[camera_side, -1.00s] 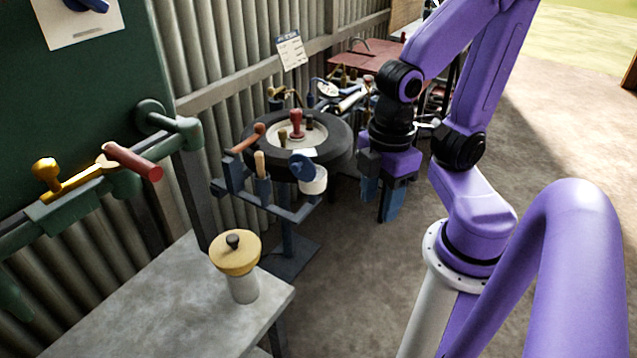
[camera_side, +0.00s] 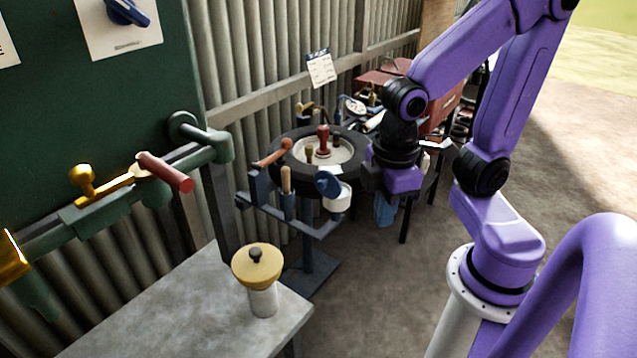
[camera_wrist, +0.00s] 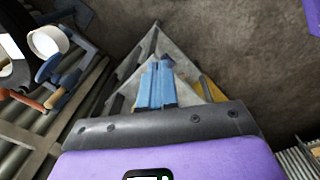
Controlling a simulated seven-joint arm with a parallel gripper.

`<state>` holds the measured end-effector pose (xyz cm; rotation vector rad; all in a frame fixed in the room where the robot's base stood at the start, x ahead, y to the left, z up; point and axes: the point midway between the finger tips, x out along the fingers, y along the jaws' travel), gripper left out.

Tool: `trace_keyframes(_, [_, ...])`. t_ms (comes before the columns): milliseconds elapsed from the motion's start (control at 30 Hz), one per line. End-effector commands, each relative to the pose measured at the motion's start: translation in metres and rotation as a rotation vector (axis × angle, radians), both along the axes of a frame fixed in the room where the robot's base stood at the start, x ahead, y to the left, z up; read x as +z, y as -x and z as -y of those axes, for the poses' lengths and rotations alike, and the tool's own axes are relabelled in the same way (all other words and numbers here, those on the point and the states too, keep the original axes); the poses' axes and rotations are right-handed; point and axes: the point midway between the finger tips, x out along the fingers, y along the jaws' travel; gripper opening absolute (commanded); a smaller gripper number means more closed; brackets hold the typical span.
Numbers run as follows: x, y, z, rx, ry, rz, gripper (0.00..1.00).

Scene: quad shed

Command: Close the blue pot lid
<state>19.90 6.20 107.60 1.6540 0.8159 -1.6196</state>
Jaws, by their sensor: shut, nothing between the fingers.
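A small white pot (camera_side: 337,199) sits on the right arm of a dark blue stand. Its round blue lid (camera_side: 327,183) stands tilted up at the pot's left side, so the pot looks open. In the wrist view the white pot (camera_wrist: 50,40) and blue lid (camera_wrist: 48,69) show at the upper left. My gripper (camera_side: 383,222) hangs to the right of the pot, apart from it, with its blue fingers pointing down. In the wrist view my gripper (camera_wrist: 163,66) has its blue fingers together with nothing between them.
The blue stand (camera_side: 312,226) also carries wooden-handled tools. A tyre-rimmed round table (camera_side: 284,143) with a red-handled stamp stands behind it. A grey bench (camera_side: 205,300) with a yellow-topped grinder (camera_side: 257,267) is in front. The floor right of the stand is open.

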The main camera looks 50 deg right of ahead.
Motion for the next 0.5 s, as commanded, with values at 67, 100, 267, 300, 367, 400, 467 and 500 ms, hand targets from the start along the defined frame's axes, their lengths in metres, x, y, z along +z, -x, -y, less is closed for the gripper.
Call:
trace_keyframes(67, [0.002,-0.023,-0.005,-0.087,0.028,0.012,0.00])
trace_keyframes(100, [0.003,-0.034,-0.007,-0.132,0.044,0.018,0.00])
trace_keyframes(267, [0.007,-0.078,-0.011,-0.313,0.103,0.047,0.00])
trace_keyframes(300, [0.008,-0.089,-0.012,-0.358,0.117,0.055,0.00])
trace_keyframes(367, [0.009,-0.105,-0.012,-0.426,0.139,0.068,0.00])
trace_keyframes(400, [0.010,-0.116,-0.011,-0.472,0.154,0.076,0.00])
trace_keyframes(467, [0.011,-0.131,-0.010,-0.540,0.177,0.088,0.00])
trace_keyframes(500, [0.011,-0.142,-0.009,-0.587,0.191,0.097,0.00])
